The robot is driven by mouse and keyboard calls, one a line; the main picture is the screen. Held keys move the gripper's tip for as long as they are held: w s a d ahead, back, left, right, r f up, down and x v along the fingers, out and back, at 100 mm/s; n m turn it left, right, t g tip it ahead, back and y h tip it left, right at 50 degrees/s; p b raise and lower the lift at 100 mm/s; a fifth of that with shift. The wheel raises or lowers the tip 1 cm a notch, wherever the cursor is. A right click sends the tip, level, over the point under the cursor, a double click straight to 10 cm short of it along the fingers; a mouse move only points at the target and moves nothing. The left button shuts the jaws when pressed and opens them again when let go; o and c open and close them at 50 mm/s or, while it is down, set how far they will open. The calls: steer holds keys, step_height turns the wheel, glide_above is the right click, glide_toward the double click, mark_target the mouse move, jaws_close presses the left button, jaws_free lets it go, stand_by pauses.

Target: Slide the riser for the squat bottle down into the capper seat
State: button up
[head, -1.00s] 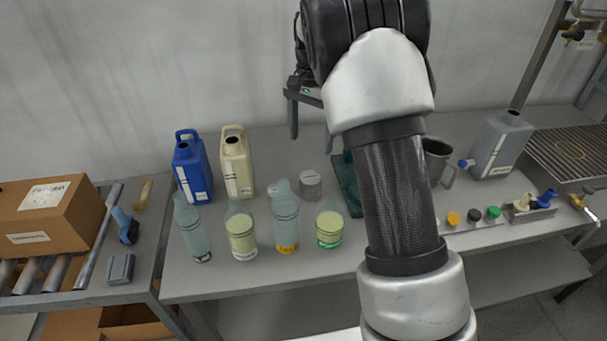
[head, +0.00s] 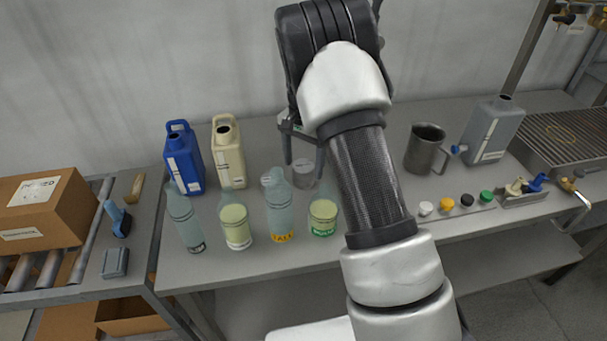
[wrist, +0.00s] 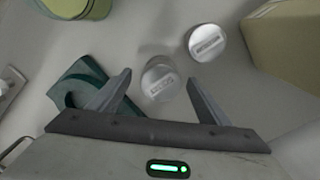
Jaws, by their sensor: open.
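Two grey round risers with pale labelled tops stand on the bench. The taller one (head: 304,174) shows in the wrist view (wrist: 160,82) between my open fingers. The lower one (head: 271,180) is beside it, outside the fingers in the wrist view (wrist: 207,43). Their label words are too small to read, so I cannot tell which is for the squat bottle. My gripper (head: 304,155) is open, its fingers pointing down above the taller riser; no contact is visible. A teal block with a curved opening, likely the capper seat (wrist: 72,86), lies left of my fingers in the wrist view. My arm hides it in the head view.
Several bottles, including one with a yellow label (head: 280,215) and one with a green label (head: 323,214), stand in front of the risers. A cream jug (head: 228,152) and a blue jug (head: 184,160) stand left. A metal mug (head: 425,150) stands right of my arm.

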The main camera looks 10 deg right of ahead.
mark_target(303, 165)
steer(key=f, duration=0.4)
steer(key=shift+w+d+f, duration=0.1)
steer(key=shift+w+f, duration=0.1)
steer(key=c, duration=1.4)
steer(key=shift+o, duration=0.2)
steer(key=shift+r, duration=0.1)
steer(key=shift+r, duration=0.1)
